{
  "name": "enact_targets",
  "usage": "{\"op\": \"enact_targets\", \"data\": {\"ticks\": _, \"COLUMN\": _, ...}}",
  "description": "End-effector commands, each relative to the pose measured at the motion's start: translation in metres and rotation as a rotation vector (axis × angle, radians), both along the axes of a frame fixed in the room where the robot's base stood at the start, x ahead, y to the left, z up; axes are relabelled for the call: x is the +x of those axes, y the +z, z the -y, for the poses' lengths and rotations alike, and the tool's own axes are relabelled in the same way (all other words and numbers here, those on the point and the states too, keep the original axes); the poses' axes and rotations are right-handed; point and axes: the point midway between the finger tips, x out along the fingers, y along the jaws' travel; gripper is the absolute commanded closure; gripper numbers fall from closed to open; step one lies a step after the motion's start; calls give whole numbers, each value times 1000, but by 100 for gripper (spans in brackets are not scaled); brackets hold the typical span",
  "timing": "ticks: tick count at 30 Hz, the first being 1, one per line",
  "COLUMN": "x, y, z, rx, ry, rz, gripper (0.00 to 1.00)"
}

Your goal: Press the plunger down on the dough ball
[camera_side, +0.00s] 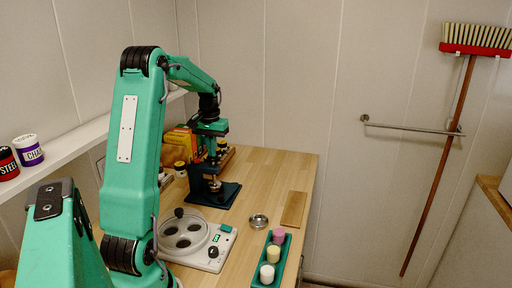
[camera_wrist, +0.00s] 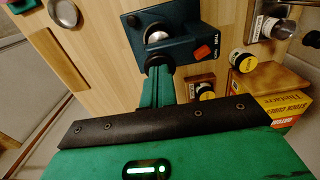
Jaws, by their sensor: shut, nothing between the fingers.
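A dark teal press (camera_side: 215,195) stands on the wooden worktop, its base flat and its column upright. Its round metal plunger part (camera_side: 214,185) sits low over the base. In the wrist view the press base (camera_wrist: 190,48) shows from above, with a shiny round metal piece (camera_wrist: 157,37) on it and a red label at one side. I cannot make out the dough ball; it is hidden or too small. My gripper (camera_side: 211,126) is at the top of the press, above the plunger. In the wrist view my gripper (camera_wrist: 165,125) is shut and holds nothing. Whether it touches the press is unclear.
A grey device with round wells (camera_side: 184,236) stands in front of the press. A metal dish (camera_side: 258,221), a flat wooden board (camera_side: 293,210) and a green tray (camera_side: 256,274) with coloured pots lie to the right. Jars and boxes (camera_wrist: 285,105) crowd behind the press.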

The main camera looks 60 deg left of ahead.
Motion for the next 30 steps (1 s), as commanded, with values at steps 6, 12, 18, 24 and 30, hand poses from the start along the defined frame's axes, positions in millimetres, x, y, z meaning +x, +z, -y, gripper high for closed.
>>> {"op": "enact_targets", "data": {"ticks": 6, "x": -1, "y": -4, "z": 1, "rx": -4, "ry": 0, "rz": -4, "gripper": 100}}
{"op": "enact_targets", "data": {"ticks": 12, "x": -1, "y": -5, "z": 1, "rx": -4, "ry": 0, "rz": -4, "gripper": 100}}
{"op": "enact_targets", "data": {"ticks": 18, "x": -1, "y": -7, "z": 1, "rx": -4, "ry": 0, "rz": -4, "gripper": 100}}
{"op": "enact_targets", "data": {"ticks": 24, "x": -1, "y": -9, "z": 1, "rx": -4, "ry": 0, "rz": -4, "gripper": 100}}
{"op": "enact_targets", "data": {"ticks": 30, "x": -1, "y": -9, "z": 1, "rx": -4, "ry": 0, "rz": -4, "gripper": 100}}
